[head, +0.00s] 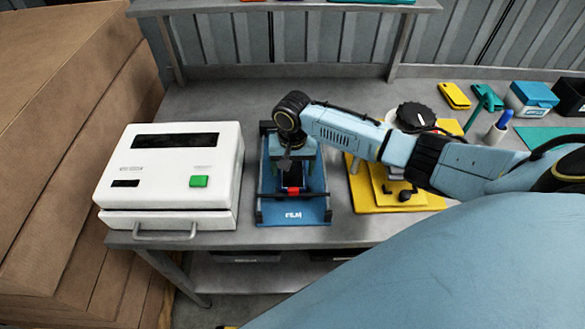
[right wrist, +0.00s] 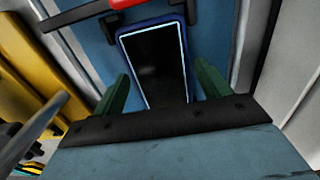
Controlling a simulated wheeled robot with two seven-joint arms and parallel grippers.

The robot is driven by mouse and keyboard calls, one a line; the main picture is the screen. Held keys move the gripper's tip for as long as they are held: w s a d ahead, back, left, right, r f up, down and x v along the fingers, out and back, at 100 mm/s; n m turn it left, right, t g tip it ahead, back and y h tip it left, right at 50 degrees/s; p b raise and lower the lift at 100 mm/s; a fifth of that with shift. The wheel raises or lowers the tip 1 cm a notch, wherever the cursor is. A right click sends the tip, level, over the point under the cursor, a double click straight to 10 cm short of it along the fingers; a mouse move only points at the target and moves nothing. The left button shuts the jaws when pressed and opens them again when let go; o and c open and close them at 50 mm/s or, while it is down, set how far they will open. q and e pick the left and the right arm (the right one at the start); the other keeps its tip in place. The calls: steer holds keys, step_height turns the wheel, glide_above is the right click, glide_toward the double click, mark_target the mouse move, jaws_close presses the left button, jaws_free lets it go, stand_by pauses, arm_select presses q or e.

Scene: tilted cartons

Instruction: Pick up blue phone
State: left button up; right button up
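The blue phone (right wrist: 152,65) lies screen up, with a black screen and a blue edge, on the blue film fixture (head: 293,215). In the head view only part of the phone (head: 293,177) shows below my right gripper (head: 290,160), which hides the rest. In the right wrist view, the green fingers of my right gripper (right wrist: 162,80) are apart, one on each side of the phone's near end. I cannot tell whether they touch it. My left gripper is not in view.
A white machine (head: 170,175) with a green button stands left of the fixture. A yellow fixture (head: 410,197) stands close on its right. Cardboard cartons (head: 60,130) fill the left side.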

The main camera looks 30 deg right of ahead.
steer(key=c, duration=0.8)
